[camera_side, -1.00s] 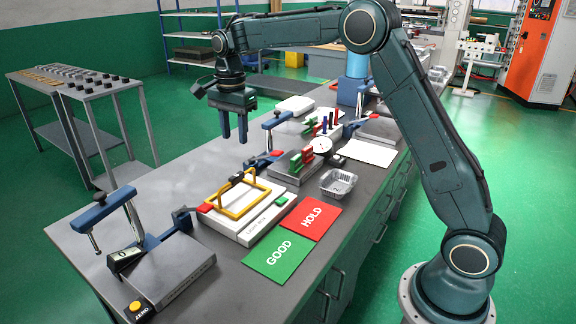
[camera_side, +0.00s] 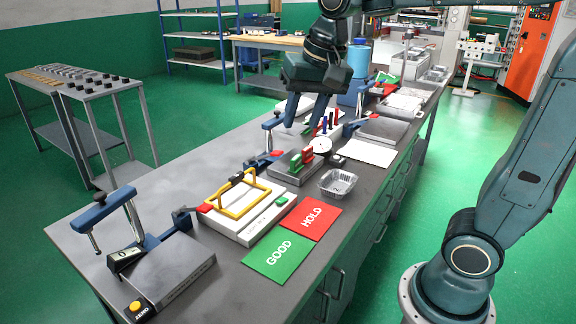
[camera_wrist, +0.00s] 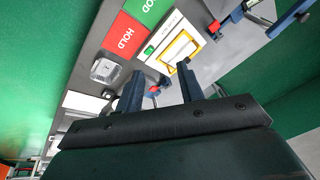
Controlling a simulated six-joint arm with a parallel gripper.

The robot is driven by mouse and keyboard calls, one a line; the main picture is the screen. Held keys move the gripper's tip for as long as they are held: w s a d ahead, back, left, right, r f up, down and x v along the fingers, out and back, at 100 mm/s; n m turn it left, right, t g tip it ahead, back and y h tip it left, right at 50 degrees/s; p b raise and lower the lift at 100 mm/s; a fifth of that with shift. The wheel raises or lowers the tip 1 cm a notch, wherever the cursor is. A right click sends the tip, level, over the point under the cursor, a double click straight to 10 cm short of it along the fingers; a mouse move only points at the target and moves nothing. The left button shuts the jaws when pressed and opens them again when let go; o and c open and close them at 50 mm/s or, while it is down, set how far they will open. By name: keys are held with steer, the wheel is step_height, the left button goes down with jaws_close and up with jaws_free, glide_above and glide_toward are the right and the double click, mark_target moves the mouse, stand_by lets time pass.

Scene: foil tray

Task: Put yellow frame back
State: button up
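The yellow frame (camera_side: 238,197) sits on the white scale-like base (camera_side: 248,220) on the bench, left of the middle in the side view. It also shows in the wrist view (camera_wrist: 181,48), beyond my fingers. My gripper (camera_side: 304,112) is in the air above the far part of the bench, behind and to the right of the frame. Its two fingers are apart with nothing between them, and they show in the wrist view (camera_wrist: 160,88) too. The foil tray (camera_side: 338,183) stands on the bench right of the white base.
Green GOOD (camera_side: 279,255) and red HOLD (camera_side: 312,220) mats lie in front of the white base. A blue clamp fixture (camera_side: 122,225) stands at the near left.

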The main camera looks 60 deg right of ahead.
steer(key=s+f+n+t, duration=0.1)
steer(key=s+f+n, duration=0.1)
steer(key=s, duration=0.5)
steer(key=s+a+f+n+t, duration=0.1)
steer(key=s+f+n, duration=0.2)
steer(key=s+n, duration=0.2)
steer(key=s, duration=0.2)
steer(key=shift+s+f, duration=0.15)
steer(key=shift+s, duration=0.25)
